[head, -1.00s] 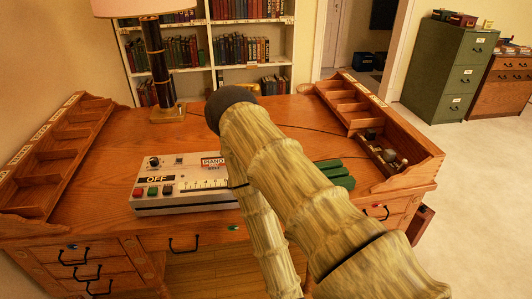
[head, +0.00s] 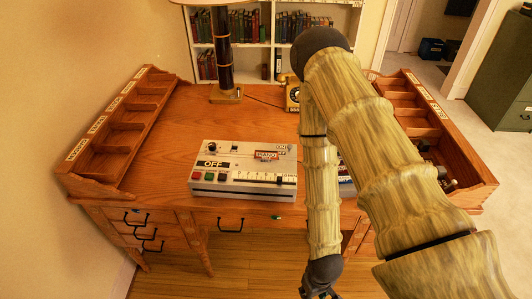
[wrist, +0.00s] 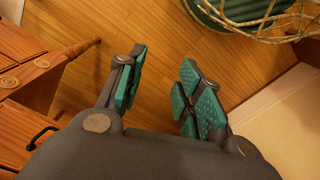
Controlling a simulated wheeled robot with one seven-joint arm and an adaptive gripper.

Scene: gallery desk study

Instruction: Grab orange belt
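No orange belt can be made out in either view. My gripper (head: 322,294) hangs low in front of the desk in the head view, partly cut off by the bottom edge. In the wrist view my gripper (wrist: 166,88) has its two teal-padded fingers spread apart, with nothing between them. Wooden floor lies beyond the fingers. My arm hides part of the desk's right side.
A wire basket (wrist: 245,25) stands on the floor beyond the fingers. A drawer front with a handle (wrist: 42,137) is close on the left.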

